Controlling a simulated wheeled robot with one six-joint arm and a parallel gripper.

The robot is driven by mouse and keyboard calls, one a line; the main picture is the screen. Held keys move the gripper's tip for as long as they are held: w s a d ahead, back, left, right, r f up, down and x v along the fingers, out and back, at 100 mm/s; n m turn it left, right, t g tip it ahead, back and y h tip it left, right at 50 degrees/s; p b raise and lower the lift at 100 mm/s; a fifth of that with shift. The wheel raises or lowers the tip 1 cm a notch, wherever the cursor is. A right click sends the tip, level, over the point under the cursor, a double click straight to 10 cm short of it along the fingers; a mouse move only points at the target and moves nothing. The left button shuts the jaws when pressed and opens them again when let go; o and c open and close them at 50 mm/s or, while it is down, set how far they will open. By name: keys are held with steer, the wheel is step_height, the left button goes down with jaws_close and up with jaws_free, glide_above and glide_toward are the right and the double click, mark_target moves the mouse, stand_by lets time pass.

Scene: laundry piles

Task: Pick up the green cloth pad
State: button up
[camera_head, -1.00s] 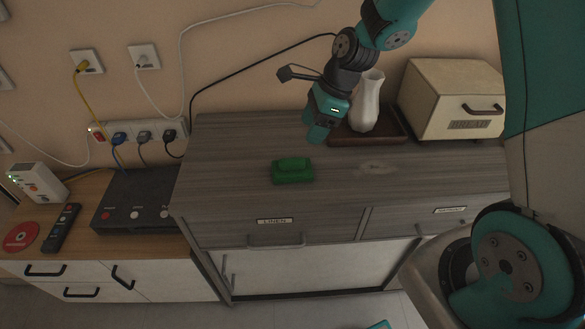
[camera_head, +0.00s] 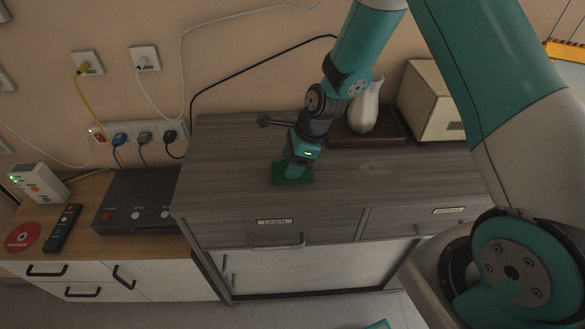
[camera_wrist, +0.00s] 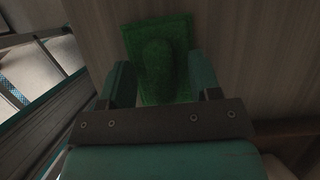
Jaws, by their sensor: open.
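The green cloth pad (camera_head: 292,179) lies on the grey wooden cabinet top, near its front edge. It has a flat square base and a raised rounded part on top. My gripper (camera_head: 293,171) is right over the pad and hides most of it in the head view. In the wrist view the pad (camera_wrist: 158,62) shows ahead of the gripper (camera_wrist: 160,84). The two fingers are open, one at each side of the raised part, with nothing held. I cannot tell whether the fingers touch the pad.
The cabinet top (camera_head: 225,150) is clear around the pad. A white vase (camera_head: 364,112) on a dark tray (camera_head: 393,139) and a cream box (camera_head: 430,105) stand at the back right. A lower wooden unit with a dark device (camera_head: 135,203) is at the left.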

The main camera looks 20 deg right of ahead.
steer(key=c, duration=1)
steer(key=shift+r, duration=0.1)
step_height(320, 180, up, 20)
steer(key=shift+o, duration=0.4)
